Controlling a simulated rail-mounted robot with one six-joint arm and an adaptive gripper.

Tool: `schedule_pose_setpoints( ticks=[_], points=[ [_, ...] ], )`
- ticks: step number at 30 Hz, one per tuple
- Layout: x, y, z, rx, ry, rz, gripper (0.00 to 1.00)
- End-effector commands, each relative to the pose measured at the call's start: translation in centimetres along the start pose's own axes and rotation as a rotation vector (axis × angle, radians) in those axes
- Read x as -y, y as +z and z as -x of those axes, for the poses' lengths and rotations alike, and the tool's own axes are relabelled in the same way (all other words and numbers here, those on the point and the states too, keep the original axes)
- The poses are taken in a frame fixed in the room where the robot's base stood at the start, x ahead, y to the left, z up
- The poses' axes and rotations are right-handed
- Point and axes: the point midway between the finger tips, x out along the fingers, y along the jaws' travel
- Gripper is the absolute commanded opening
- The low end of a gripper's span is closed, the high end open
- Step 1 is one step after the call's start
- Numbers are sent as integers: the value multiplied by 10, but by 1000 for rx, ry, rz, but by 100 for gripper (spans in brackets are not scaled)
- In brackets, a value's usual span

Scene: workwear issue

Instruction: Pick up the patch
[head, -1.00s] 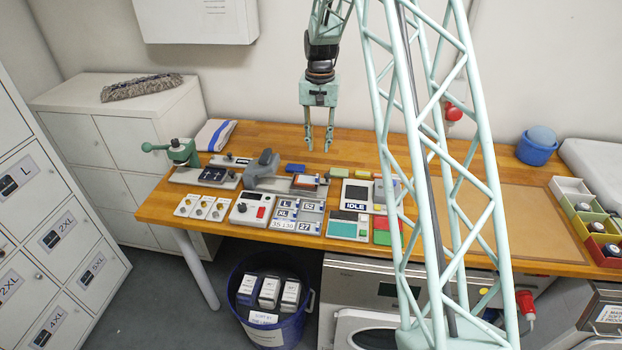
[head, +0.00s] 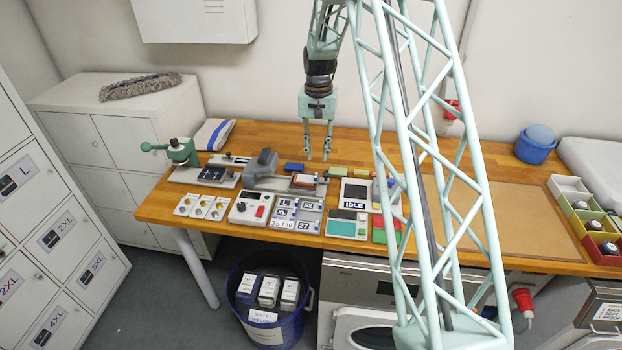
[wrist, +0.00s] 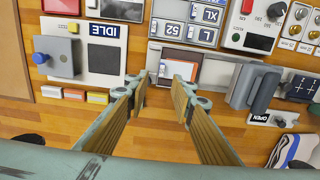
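A small flat white piece with an orange edge, which looks like the patch (head: 304,179), lies on a grey plate beside the grey press. In the wrist view this patch (wrist: 181,67) shows just beyond my fingertips, toward the top of the picture. My gripper (head: 317,157) points down over the bench behind the plate. The fingers appear above the bench, not touching the patch.
The grey press (head: 263,165) stands close to the patch; an "OPEN" label (wrist: 259,117) shows by it. The IDLE unit (head: 354,205) is on the other side. Small coloured blocks (wrist: 97,97) lie nearby. A tray of size labels (head: 311,204) lies in front.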

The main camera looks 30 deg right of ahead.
Motion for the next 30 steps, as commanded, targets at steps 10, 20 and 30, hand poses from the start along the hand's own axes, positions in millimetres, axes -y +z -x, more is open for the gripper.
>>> schedule_pose_setpoints(
  ticks=[10,20,30],
  points=[
    [0,0,-36,0,0,0,23],
    [0,0,-44,-1,0,0,23],
    [1,0,-47,0,0,0,23]
  ],
)
